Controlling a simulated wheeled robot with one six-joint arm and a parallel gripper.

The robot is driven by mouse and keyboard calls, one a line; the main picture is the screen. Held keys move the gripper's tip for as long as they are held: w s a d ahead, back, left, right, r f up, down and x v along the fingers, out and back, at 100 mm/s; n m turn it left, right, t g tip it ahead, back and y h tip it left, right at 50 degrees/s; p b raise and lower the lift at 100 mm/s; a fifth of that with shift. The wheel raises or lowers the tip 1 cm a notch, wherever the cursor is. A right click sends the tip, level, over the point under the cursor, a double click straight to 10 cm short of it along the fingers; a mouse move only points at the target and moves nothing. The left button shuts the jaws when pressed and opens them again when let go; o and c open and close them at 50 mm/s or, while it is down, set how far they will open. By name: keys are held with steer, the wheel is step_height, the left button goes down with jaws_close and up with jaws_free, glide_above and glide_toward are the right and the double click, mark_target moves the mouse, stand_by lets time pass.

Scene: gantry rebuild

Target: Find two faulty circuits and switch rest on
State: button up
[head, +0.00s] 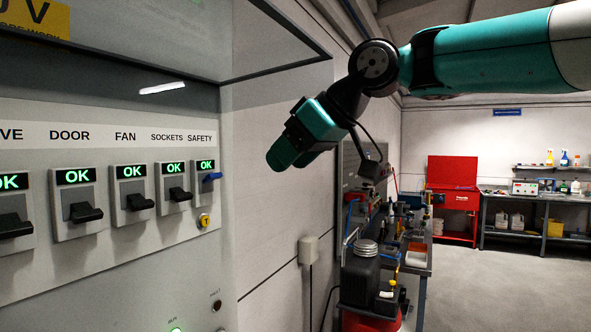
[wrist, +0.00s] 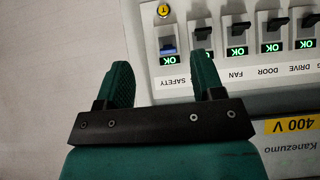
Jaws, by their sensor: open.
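A row of breaker switches is on a grey panel (head: 130,240) at the left of the head view. The DRIVE switch (head: 14,225), cut by the left edge, and the DOOR switch (head: 82,208), FAN switch (head: 135,200) and SOCKETS switch (head: 177,194) have black levers. The SAFETY switch (head: 208,178) has a blue lever. Each display reads a green OK. A yellow round T button (head: 204,220) sits below SAFETY. My gripper (wrist: 162,60) is open and empty. In the wrist view, upside down, its fingers frame the SAFETY switch (wrist: 167,45); contact cannot be told.
A raised cabinet cover (head: 280,45) hangs above the panel. A green RUN lamp (head: 176,329) and a dark FAULT lamp (head: 216,305) are lower down. A cluttered bench (head: 415,262) stands right of the wall. The floor (head: 500,290) beyond is clear.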

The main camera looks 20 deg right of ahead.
steer(key=shift+s+d, duration=0.25)
steer(key=s+f+g+h+b, duration=0.1)
steer(key=s+f+g+b, duration=0.1)
steer(key=s+f, duration=0.6)
steer(key=s+f+m+g+b, duration=0.1)
steer(key=s+f+b, duration=0.3)
steer(key=f, duration=1.2)
steer(key=s+f+m+g+h+b, duration=0.1)
steer(key=s+f+g+b, duration=0.2)
steer(key=s+f, duration=0.8)
steer(key=shift+s+a+f+g+h+b, duration=0.3)
steer(key=shift+s+f+g+b, duration=0.15)
steer(key=shift+s, duration=0.25)
steer(key=shift+r, duration=0.1)
steer(key=shift+c, duration=0.3)
